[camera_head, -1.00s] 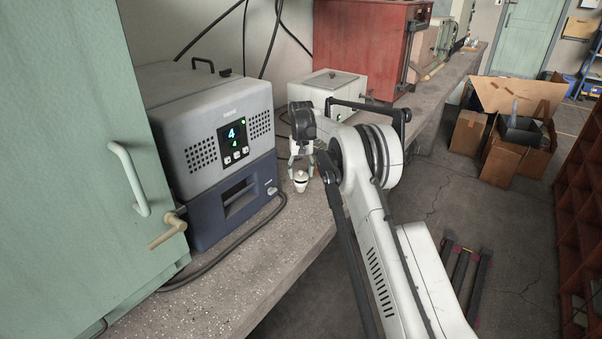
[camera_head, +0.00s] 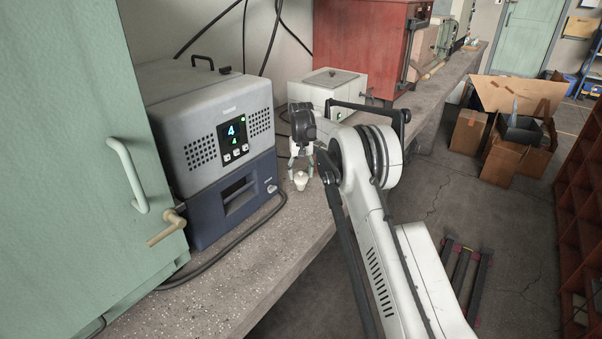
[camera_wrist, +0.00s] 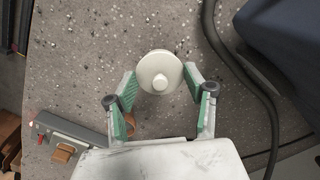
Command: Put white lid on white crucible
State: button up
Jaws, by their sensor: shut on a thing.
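The small white crucible (camera_head: 300,183) stands upright on the concrete bench, in front of the blue-grey instrument. The round white lid (camera_wrist: 161,72) with its centre knob shows from above in the wrist view and covers the crucible there. In the head view the lid looks to be down on the crucible's rim with no visible gap, but it is too small there to tell exact seating.
The blue-grey instrument (camera_head: 212,140) with a lit display stands just left of my gripper. A black cable (camera_wrist: 244,70) lies on the bench beside the crucible. A small white box (camera_head: 335,88) stands behind. The bench's front edge is close on the right.

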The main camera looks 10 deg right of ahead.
aim_at(301, 172)
jog(key=shift+f, duration=0.2)
jog(key=o, duration=0.9)
notch_tip(301, 172, up, 12)
